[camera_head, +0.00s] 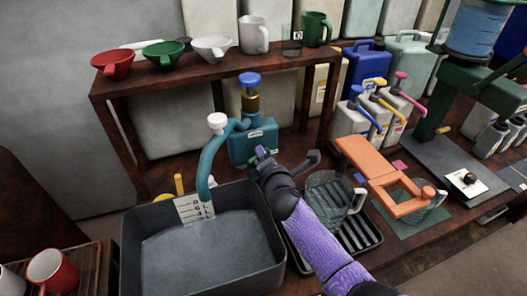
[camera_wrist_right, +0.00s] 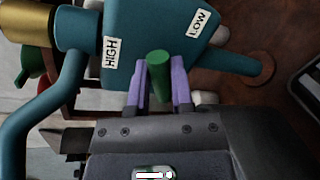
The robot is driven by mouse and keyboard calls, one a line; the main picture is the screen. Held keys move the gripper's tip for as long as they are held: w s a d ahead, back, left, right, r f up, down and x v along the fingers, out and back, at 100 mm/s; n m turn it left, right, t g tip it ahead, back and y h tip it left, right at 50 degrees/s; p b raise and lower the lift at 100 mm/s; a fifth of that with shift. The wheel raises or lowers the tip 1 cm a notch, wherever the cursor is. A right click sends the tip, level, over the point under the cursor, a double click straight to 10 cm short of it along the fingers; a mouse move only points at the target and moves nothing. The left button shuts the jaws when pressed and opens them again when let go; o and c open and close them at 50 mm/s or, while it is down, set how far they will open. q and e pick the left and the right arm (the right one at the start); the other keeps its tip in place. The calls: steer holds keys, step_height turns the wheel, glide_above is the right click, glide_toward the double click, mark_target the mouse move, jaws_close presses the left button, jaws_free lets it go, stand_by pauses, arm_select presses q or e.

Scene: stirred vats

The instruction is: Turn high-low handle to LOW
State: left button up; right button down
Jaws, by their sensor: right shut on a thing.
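The teal valve box (camera_head: 240,148) stands on the bench behind the grey basin, with a brass neck and blue knob on top. In the right wrist view the box (camera_wrist_right: 150,28) carries a HIGH label (camera_wrist_right: 111,51) on the left and a LOW label (camera_wrist_right: 199,22) on the right. The green high-low handle (camera_wrist_right: 159,68) sticks out between the labels. My right gripper (camera_wrist_right: 159,92) has its purple fingers on both sides of the handle and is shut on it. In the head view my right gripper (camera_head: 261,155) is at the box front and partly hides it. My left gripper is out of view.
A teal spout pipe (camera_head: 205,165) curves over the grey basin (camera_head: 200,262) at the left. A clear jug (camera_head: 325,197) stands on a black rack just right of my arm. An orange clamp (camera_head: 378,170) lies further right. A wooden shelf (camera_head: 215,65) with funnels and mugs stands behind.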

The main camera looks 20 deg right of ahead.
steer(key=m, duration=0.1)
steer(key=m+y+p, duration=0.1)
steer(key=m, duration=0.2)
steer(key=shift+d+f, duration=0.1)
steer(key=shift+f, duration=0.15)
steer(key=shift+m, duration=0.4)
steer(key=c, duration=0.5)
jaws_free()
steer(key=s+r+p, duration=0.2)
steer(key=s+p, duration=0.2)
steer(key=s, duration=0.5)
steer(key=shift+s+d, duration=0.2)
steer(key=shift+s, duration=0.2)
